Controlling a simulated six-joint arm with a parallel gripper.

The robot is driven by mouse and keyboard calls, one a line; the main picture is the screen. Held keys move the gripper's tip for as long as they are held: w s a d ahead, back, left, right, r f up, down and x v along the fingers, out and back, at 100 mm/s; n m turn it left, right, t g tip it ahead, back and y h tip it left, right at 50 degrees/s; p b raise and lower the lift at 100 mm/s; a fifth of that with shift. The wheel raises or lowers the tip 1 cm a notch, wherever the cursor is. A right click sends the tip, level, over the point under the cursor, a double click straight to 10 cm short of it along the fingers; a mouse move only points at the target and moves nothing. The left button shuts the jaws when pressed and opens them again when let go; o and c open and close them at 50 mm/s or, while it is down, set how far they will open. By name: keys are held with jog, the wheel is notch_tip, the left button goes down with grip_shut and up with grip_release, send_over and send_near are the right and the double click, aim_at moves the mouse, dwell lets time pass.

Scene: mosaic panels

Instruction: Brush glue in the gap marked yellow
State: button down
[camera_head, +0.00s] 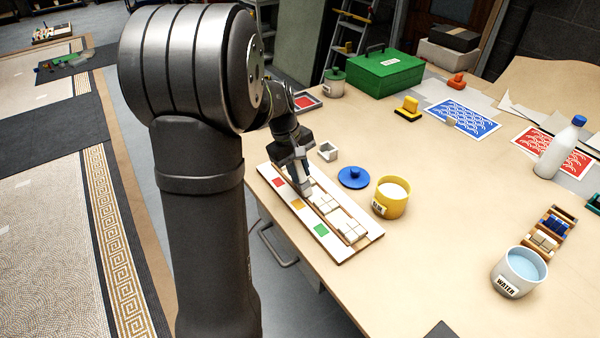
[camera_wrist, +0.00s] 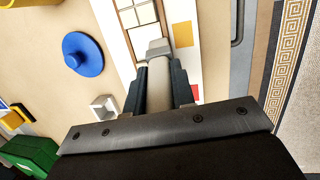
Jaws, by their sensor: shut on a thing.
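The white panel (camera_head: 337,248) lies on the table with red (camera_head: 279,182), yellow (camera_head: 298,204) and green (camera_head: 321,230) squares. Beside them runs a wooden tray (camera_head: 352,237) with pale tiles (camera_head: 326,203). My gripper (camera_head: 303,184) is low over the tray's far half, near the yellow square. In the wrist view my gripper (camera_wrist: 158,85) is shut on a pale, thick-handled tool (camera_wrist: 159,80), seemingly the brush. Its grey end (camera_wrist: 158,47) is over the tray beside the yellow square (camera_wrist: 183,34). The gap and any contact are hidden. A yellow pot (camera_head: 382,208) holds white glue (camera_head: 393,190).
A blue lid (camera_head: 353,178) lies beside the pot. A small white hollow block (camera_head: 327,151) is behind the tray. A water cup (camera_head: 518,274) and a tile rack (camera_head: 546,232) stand at right.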

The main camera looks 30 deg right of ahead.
jog(key=shift+d, duration=2.5)
jog(key=shift+a+f, duration=0.15)
jog(key=shift+a, duration=2.55)
jog(key=shift+a+r, duration=0.25)
jog(key=shift+r, duration=0.35)
jog(key=shift+a+r, duration=0.2)
jog(key=shift+r, duration=0.35)
jog(key=shift+d+r, duration=0.1)
jog(key=shift+r, duration=2.85)
jog(key=w+a+f, duration=1.2)
jog(key=a+f, duration=0.2)
jog(key=a, duration=0.2)
jog(key=a+f, duration=0.6)
jog(key=a, duration=0.3)
jog(key=w+a+f, duration=0.1)
jog(key=a+f, duration=0.5)
jog(key=a, duration=0.4)
jog(key=shift+w+f, duration=0.25)
jog(key=shift+f, duration=0.15)
